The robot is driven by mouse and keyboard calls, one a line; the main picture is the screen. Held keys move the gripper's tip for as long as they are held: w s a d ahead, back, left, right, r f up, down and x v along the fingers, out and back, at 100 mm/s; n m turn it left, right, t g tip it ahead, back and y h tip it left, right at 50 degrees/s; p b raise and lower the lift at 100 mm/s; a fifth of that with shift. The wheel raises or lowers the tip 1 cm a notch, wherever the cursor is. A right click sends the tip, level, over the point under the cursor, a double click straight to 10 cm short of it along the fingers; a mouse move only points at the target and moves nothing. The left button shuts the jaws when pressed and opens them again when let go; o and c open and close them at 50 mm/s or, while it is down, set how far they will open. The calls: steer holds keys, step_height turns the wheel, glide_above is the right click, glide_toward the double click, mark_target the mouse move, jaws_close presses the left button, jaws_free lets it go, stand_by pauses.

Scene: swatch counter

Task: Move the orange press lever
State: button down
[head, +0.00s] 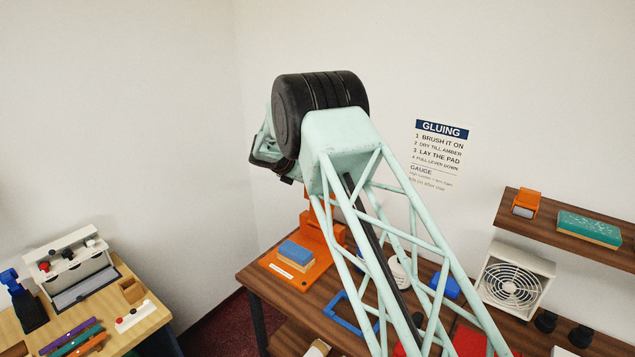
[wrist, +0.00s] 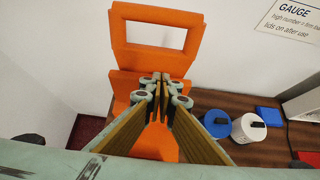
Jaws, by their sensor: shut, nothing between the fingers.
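The orange press (head: 318,242) stands at the left end of the dark wooden table, against the wall. Its base holds a pad (head: 296,252), blue on top and tan below. In the wrist view, the orange press lever (wrist: 190,62) rises upright, with a rectangular opening near its top. My gripper (wrist: 161,78) is shut and empty, its fingertips in front of the lever's lower part, below the opening. I cannot tell whether they touch it. In the head view, my arm hides the gripper and the press's upper part.
A white lidded pot (wrist: 248,128) and a blue pot (wrist: 218,123) stand right of the press. A white fan (head: 512,283) stands further right, under a wall shelf (head: 560,222). A lighter table (head: 150,318) is at the left. The wall is close behind the press.

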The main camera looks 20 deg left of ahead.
steer(key=shift+r, duration=0.15)
steer(key=s+r+p, duration=0.1)
steer(key=r+p, duration=0.1)
steer(key=r, duration=0.7)
steer(key=s+a+r+p, duration=0.1)
steer(key=s+r+p, duration=0.1)
steer(key=r, duration=0.8)
steer(key=shift+s+r+p, duration=0.15)
steer(key=shift+p, duration=0.15)
